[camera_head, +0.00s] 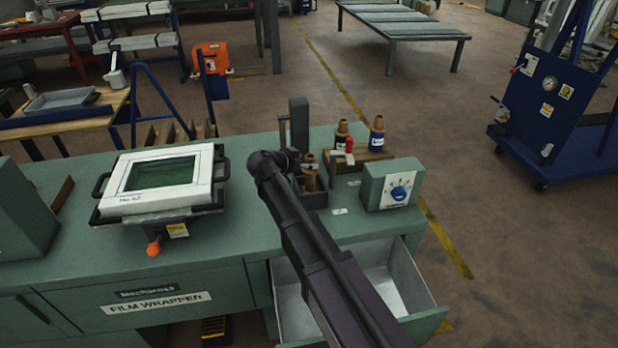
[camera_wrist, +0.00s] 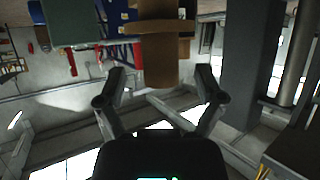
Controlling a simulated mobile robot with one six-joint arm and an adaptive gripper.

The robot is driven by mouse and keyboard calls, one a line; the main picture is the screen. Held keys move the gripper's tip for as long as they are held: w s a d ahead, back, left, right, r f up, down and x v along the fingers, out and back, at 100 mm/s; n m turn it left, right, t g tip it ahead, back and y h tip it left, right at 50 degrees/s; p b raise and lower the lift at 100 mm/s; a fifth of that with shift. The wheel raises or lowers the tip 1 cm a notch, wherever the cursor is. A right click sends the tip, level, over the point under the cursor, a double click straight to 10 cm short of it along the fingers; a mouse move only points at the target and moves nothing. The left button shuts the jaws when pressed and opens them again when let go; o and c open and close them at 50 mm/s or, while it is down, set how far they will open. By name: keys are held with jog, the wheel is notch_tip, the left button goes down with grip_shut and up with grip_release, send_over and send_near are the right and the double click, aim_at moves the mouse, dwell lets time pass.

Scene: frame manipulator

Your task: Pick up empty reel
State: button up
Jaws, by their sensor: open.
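A brown spool-like reel (camera_head: 310,178) stands on the green bench in a small dark holder, close beside the end of my arm. In the wrist view a bare brown reel (camera_wrist: 158,62) with a flange hangs down from the top edge, between and beyond the fingertips. No wound material shows on its visible part. My gripper (camera_wrist: 162,80) is open, with one finger on each side of the reel's line and gaps to both. I cannot tell how deep the reel sits between them. In the head view my arm hides most of the gripper.
A dark-banded reel (camera_head: 342,136), a blue-banded reel (camera_head: 377,136) and a small red item (camera_head: 349,150) stand behind. A grey post (camera_head: 299,124) rises close by. A green box with a blue dial (camera_head: 391,186) is at right. An open drawer (camera_head: 398,280) lies below my arm.

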jog(key=shift+b+x, duration=0.3)
jog(key=shift+x, duration=0.8)
grip_shut()
